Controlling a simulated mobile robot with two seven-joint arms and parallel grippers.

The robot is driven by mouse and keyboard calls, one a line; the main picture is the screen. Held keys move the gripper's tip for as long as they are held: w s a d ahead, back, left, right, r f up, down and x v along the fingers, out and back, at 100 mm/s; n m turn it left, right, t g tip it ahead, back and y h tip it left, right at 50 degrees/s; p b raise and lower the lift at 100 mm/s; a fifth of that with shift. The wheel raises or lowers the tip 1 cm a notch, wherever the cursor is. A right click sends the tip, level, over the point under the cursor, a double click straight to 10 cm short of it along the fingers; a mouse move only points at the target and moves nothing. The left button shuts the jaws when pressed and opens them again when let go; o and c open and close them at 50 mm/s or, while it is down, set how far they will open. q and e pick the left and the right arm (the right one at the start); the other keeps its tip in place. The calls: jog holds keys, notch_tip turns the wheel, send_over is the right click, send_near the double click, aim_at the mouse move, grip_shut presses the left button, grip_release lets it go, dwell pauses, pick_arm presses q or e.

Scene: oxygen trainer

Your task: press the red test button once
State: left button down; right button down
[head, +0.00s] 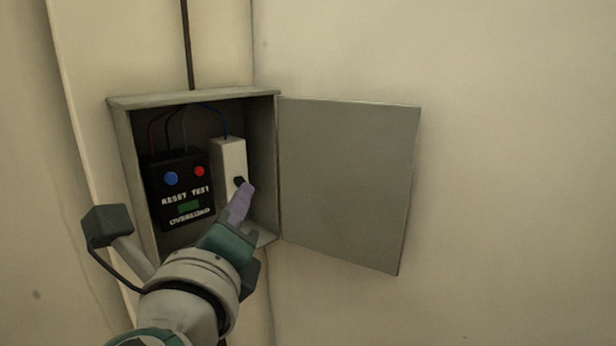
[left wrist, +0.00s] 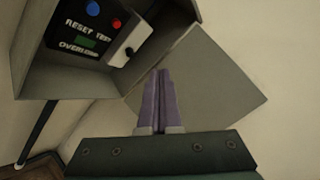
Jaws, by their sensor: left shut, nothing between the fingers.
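The red test button (head: 199,171) is a small round button on the black panel (head: 159,208), above the word TEST. It also shows in the left wrist view (left wrist: 116,23), near the top. A larger blue button (head: 171,178) is to its left, above the word RESET. My left gripper (head: 248,187) is shut and empty, its purple fingers together. In the head view its tips overlap the lower part of the white switch block (head: 231,156), right of and below the red button. In the left wrist view the fingertips (left wrist: 161,72) appear apart from the panel. My right gripper is not in view.
The grey box (head: 118,125) is on the wall and encloses the panel and block. Its door (head: 345,180) is swung open to the right. Thin wires run from the panel and block. A black switch (head: 239,181) is on the white block.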

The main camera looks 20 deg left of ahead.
pick_arm(q)
jog(key=shift+a, duration=0.15)
jog(key=shift+w+a, duration=0.55)
jog(key=shift+a, duration=0.75)
jog(key=shift+w+a, duration=0.6)
jog(key=shift+a, duration=0.75)
jog(key=shift+w+a, duration=0.55)
jog(key=shift+a, duration=0.75)
jog(key=shift+a, duration=0.1)
jog(key=shift+w+a, duration=0.15)
jog(key=shift+a, duration=0.15)
jog(key=shift+w+a, duration=0.15)
jog(key=shift+a, duration=0.2)
jog(key=shift+d, duration=0.1)
jog(key=shift+s+d, duration=0.35)
jog(key=shift+d, duration=0.3)
jog(key=shift+d, duration=0.1)
jog(key=shift+s+d, duration=0.3)
jog(key=shift+d, duration=0.45)
jog(key=shift+s+d, duration=0.35)
jog(key=shift+d, duration=0.35)
jog(key=shift+s+d, duration=0.3)
jog(key=shift+d, duration=0.45)
